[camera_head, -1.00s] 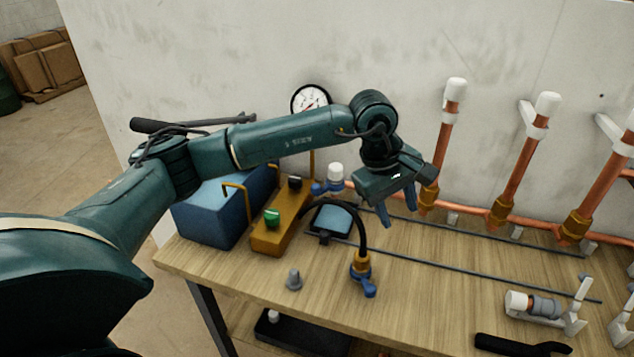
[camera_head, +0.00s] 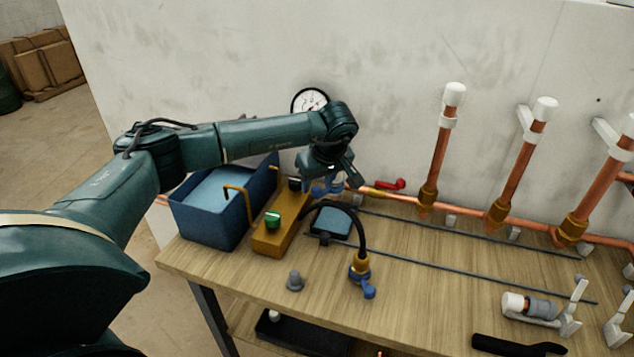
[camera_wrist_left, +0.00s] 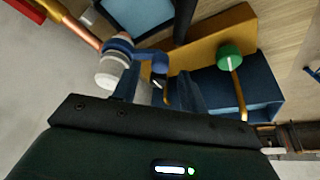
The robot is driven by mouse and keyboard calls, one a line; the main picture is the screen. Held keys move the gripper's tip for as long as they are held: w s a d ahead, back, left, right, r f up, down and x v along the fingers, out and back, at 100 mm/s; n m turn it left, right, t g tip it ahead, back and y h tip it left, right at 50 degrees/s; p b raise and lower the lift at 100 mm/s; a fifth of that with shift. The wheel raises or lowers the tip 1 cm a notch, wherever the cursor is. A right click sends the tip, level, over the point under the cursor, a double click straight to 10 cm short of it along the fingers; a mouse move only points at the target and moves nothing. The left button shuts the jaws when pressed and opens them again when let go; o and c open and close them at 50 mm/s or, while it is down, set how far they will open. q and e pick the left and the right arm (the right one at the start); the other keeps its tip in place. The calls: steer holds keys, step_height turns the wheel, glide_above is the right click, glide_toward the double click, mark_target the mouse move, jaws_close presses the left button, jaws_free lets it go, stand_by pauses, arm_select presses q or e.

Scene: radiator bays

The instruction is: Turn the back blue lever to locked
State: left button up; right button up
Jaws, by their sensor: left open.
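The back blue lever (camera_wrist_left: 146,52) shows in the left wrist view, on a fitting beside a white-grey cap (camera_wrist_left: 108,72). In the head view my left gripper (camera_head: 330,186) hangs over this back fitting and hides most of it. In the left wrist view my left gripper (camera_wrist_left: 158,82) is open, its two fingers pointing at the lever's area; I cannot tell whether either finger touches it. A second blue lever (camera_head: 369,290) sits below a brass fitting at the front of the bench. My right gripper is not in view.
A yellow box (camera_head: 268,240) with a green knob (camera_head: 272,220) and a blue water-filled bin (camera_head: 240,215) stand left of the fitting. A gauge (camera_head: 309,101) is behind.

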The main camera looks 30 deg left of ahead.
arm_select(q)
steer(key=shift+x, duration=0.95)
jaws_close()
